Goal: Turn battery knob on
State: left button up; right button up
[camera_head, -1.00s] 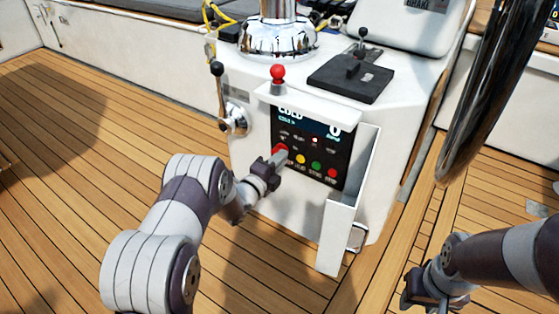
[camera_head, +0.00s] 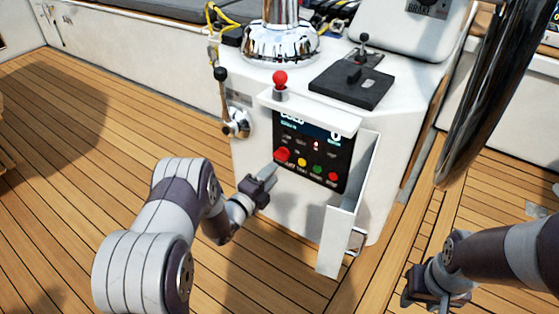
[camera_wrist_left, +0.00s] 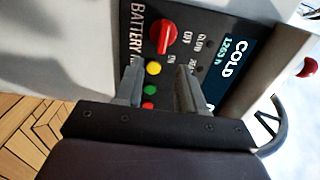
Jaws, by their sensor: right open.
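The red battery knob (camera_head: 282,155) sits at the left of the black control panel (camera_head: 342,172). In the left wrist view the knob (camera_wrist_left: 163,37) shows beside the words BATTERY and OFF. My left gripper (camera_head: 268,172) is just in front of and below the knob, apart from it. In the left wrist view its two fingers (camera_wrist_left: 158,72) stand apart with nothing between them, and the knob lies beyond the fingertips. My right gripper (camera_head: 430,298) is open and empty at the lower right, away from the panel.
Yellow, green and red buttons (camera_head: 317,170) line the panel's bottom. The display (camera_head: 315,129) reads COLD. A white open cover (camera_head: 340,225) stands out on the right. A red-topped lever (camera_head: 280,79) and a black-knobbed lever (camera_head: 221,75) are nearby. The teak deck at left is clear.

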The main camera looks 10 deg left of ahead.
pick_arm(q)
jog(key=p+v, duration=0.1)
jog(key=v, duration=0.5)
jog(key=shift+s+a+p, duration=0.15)
jog(key=shift+s+p, duration=0.15)
jog(key=shift+s, duration=0.1)
pick_arm(e)
notch_tip(320, 180, up, 3)
jog(key=shift+f, duration=0.2)
